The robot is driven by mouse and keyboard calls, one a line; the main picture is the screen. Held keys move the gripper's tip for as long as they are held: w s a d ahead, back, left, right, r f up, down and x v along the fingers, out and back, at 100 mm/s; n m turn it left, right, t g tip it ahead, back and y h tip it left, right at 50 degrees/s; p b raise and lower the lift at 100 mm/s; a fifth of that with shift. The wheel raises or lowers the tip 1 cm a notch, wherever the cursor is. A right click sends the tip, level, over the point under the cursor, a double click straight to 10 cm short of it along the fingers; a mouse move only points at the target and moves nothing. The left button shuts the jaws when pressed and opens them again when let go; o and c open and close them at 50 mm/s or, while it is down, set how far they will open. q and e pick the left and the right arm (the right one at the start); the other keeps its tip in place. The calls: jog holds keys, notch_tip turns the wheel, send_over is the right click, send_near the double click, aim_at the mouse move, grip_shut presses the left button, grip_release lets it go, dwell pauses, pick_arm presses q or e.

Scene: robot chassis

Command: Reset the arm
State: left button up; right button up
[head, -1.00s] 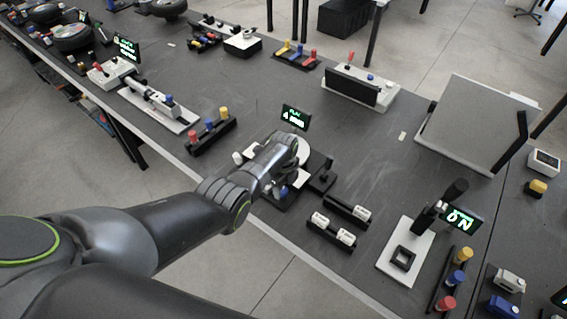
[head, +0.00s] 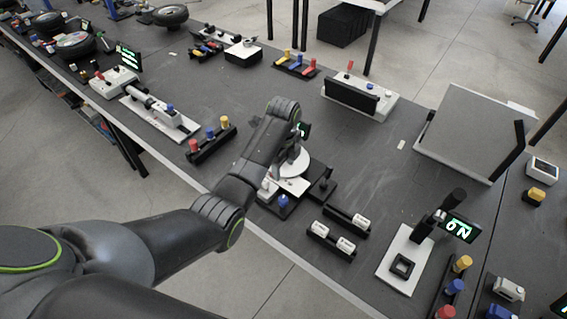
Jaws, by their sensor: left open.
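My left arm comes in from the left and bends up at the wrist. My left gripper (head: 294,148) hangs above a round white disc (head: 296,165) on a dark station with a light plate (head: 294,186). The gripper is open, and the arm covers much of it. I cannot tell how far its fingertips are from the disc. A small green-lit display (head: 304,130) behind the station is partly hidden by my wrist. A blue knob (head: 283,201) stands at the station's near edge. My right gripper is not in view.
Two black holders with white cylinders (head: 346,244) lie right of the station. A rack with red, blue and yellow pegs (head: 210,138) stands to the left. A white lever base (head: 402,262) and a tilted grey panel (head: 468,130) are at right. The table middle is mostly clear.

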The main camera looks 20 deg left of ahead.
pick_arm(q)
jog(key=shift+r, duration=0.55)
